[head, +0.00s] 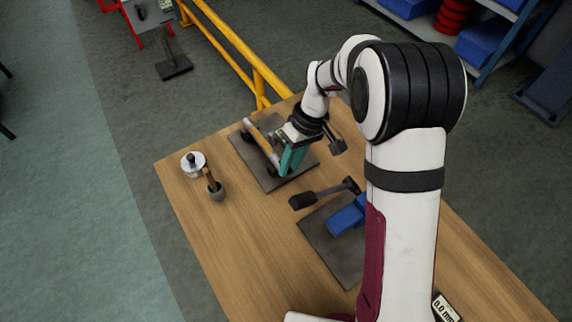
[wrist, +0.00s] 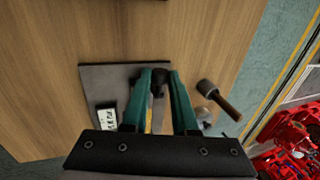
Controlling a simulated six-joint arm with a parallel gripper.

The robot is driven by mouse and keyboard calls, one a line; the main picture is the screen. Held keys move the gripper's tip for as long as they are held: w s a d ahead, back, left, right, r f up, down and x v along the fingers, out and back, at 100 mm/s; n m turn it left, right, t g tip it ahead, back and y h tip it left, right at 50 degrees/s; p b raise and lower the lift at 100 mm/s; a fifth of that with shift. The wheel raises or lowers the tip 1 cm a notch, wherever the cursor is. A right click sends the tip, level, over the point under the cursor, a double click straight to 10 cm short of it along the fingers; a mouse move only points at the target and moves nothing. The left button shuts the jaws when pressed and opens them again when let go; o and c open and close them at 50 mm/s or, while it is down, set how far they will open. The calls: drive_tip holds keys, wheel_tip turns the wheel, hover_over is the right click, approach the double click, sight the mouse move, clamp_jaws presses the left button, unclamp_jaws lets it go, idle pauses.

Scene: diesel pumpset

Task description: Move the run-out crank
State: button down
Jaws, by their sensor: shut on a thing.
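The run-out crank stands on a dark plate (head: 255,160) on the wooden table, with a yellow-orange bar (head: 263,142) along its left side. In the head view my gripper (head: 290,166), with teal fingers, is low over this plate. In the wrist view the fingers (wrist: 160,80) close around a dark part of the crank (wrist: 158,90), with a yellow strip between them. The gripper is shut on it, and the fingers and wrist hide much of the crank. A black piece (head: 335,143) shows just right of the wrist.
A yellow rail (head: 232,45) runs behind the table. The table's near left is clear.

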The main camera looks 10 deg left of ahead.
drive_tip(key=shift+w+d+g+y, duration=0.3)
drive_tip(key=shift+g+y, duration=0.2)
drive_tip(key=shift+f, duration=0.1)
drive_tip(key=c, duration=0.7)
unclamp_jaws()
drive_tip(key=v, duration=1.6)
